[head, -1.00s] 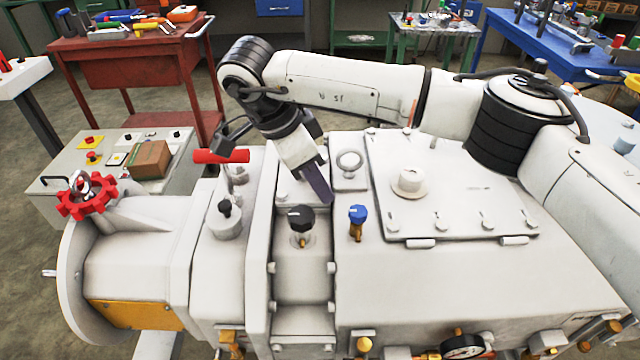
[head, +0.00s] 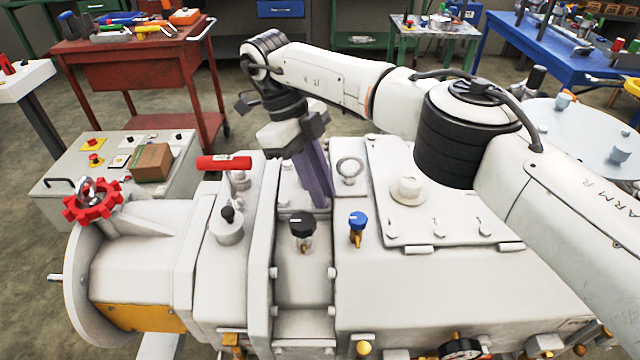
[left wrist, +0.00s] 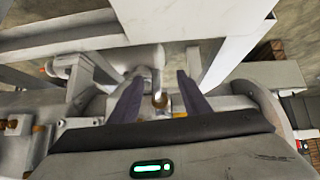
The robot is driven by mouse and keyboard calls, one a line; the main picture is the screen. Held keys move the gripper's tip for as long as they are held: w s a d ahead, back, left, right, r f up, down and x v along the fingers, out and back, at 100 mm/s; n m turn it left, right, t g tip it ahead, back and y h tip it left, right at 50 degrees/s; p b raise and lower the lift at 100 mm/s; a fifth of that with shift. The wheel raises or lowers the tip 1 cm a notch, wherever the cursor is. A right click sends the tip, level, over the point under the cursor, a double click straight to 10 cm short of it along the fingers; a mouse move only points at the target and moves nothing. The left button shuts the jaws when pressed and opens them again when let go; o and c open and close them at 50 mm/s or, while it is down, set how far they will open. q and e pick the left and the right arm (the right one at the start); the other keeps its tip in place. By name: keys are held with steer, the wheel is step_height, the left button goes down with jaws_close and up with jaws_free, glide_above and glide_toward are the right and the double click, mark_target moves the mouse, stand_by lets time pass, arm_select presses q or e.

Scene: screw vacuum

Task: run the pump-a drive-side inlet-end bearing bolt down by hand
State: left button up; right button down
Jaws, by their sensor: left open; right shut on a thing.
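The pump (head: 440,275) is a large pale machine across the front of the head view. My right gripper (head: 320,203) points down at the pump's top, between the ring bolt and the flange behind the black knob. Its purple fingers are together, with their tips low against the casing. The bearing bolt is hidden at the fingertips, so its seating cannot be seen. My left gripper (left wrist: 158,83) shows only in the left wrist view, its two dark fingers spread apart.
A black knob (head: 301,226), a blue-topped valve (head: 358,222) and a lifting ring (head: 350,168) stand close around the right gripper. A red handle (head: 224,162) is to its left. A control box (head: 110,165) and red tool cart (head: 135,75) stand behind.

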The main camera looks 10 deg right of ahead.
steer(key=shift+w+r+m+y, duration=0.15)
steer(key=shift+m+y, duration=0.25)
steer(key=shift+m, duration=0.8)
steer(key=shift+d, duration=0.1)
steer(key=c, duration=1.8)
jaws_free()
steer(key=shift+o, duration=0.7)
steer(key=shift+g, duration=0.3)
